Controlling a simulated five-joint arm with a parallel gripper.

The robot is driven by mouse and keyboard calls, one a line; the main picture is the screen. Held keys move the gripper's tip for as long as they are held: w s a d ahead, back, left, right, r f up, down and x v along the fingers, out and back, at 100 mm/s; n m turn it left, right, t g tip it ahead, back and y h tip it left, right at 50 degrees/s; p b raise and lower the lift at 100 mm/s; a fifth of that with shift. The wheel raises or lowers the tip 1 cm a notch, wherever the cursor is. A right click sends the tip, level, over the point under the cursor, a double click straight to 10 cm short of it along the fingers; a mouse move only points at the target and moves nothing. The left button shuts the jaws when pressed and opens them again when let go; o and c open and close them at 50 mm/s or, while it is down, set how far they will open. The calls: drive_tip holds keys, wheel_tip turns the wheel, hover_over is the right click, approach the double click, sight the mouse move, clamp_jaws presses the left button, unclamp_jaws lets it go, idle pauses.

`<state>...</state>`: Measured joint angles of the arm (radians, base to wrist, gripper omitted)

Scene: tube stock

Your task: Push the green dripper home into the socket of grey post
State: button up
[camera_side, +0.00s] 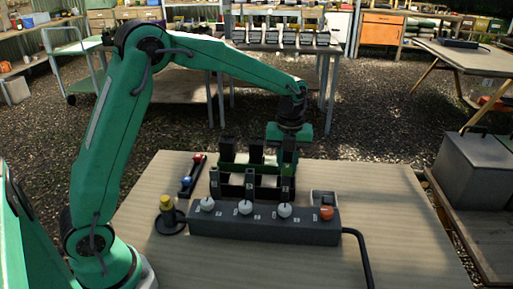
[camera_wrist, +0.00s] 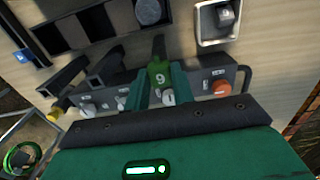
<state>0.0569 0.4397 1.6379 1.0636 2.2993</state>
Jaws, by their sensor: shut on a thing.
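My gripper (camera_side: 289,148) is over the black rack's right end in the side view. In the wrist view my gripper (camera_wrist: 161,82) is shut on the green dripper (camera_wrist: 159,72), which bears a 9 and has a narrow dark-green end pointing away from the jaws. In the side view the dripper is hard to tell from the jaws and rack. A small grey block with a dark top, perhaps the grey post (camera_wrist: 227,17), stands in a pale square tray in the wrist view, apart from the dripper. I cannot tell its socket clearly.
A black rack (camera_side: 252,190) with several uprights stands mid-table. Before it lies a grey control box (camera_side: 265,226) with white knobs, an orange knob and a cable. A red-and-blue piece (camera_side: 192,176) and a yellow-topped stand (camera_side: 169,214) are at left.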

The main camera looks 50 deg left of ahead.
drive_tip(key=shift+f, duration=0.15)
drive_tip(key=o, duration=1)
drive_tip(key=shift+o, duration=0.2)
drive_tip(key=shift+r, duration=3.9)
